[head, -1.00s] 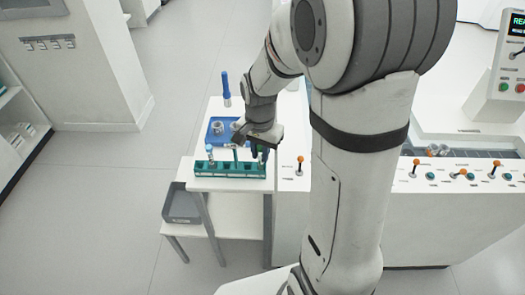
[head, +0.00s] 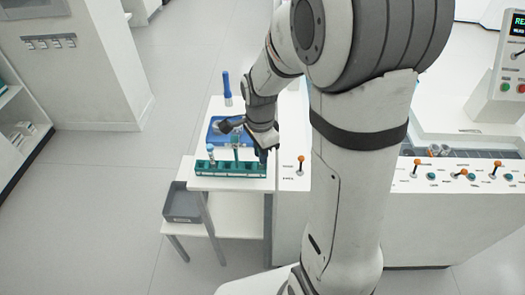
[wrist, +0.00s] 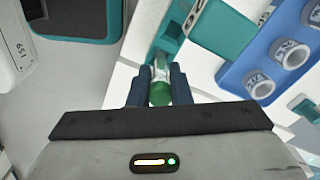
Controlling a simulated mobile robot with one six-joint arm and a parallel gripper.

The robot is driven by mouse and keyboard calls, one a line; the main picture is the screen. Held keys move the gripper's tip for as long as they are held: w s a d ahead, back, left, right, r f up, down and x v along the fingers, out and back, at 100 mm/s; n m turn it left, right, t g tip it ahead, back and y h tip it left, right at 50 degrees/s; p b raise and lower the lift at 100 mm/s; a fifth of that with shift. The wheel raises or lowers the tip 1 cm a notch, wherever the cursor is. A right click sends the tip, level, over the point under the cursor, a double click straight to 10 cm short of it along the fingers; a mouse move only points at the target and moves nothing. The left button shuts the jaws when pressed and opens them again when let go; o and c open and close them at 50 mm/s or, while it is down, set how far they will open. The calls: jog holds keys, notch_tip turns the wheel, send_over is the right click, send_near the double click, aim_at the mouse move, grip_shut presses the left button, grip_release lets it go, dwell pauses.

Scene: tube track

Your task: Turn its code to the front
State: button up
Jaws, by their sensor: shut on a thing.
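My gripper (wrist: 157,80) is shut on a tube with a green cap (wrist: 159,96), its two dark fingers on either side of the cap. Part of the tube's clear body with a pale patch (wrist: 161,68) shows beyond the cap; I cannot make out a code on it. The tube is at the teal rack (wrist: 168,38); whether it is still seated in a slot I cannot tell. In the head view, my gripper (head: 262,153) is at the right end of the rack (head: 230,172), and the held tube is hidden there.
A blue upright object (head: 227,88) stands farther back. A grey bin (head: 183,204) sits on the lower shelf at left.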

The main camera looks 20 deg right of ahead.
jog(key=o, duration=0.8)
jog(key=shift+r+p, duration=0.35)
jog(key=shift+r, duration=3.55)
jog(key=shift+o, duration=0.2)
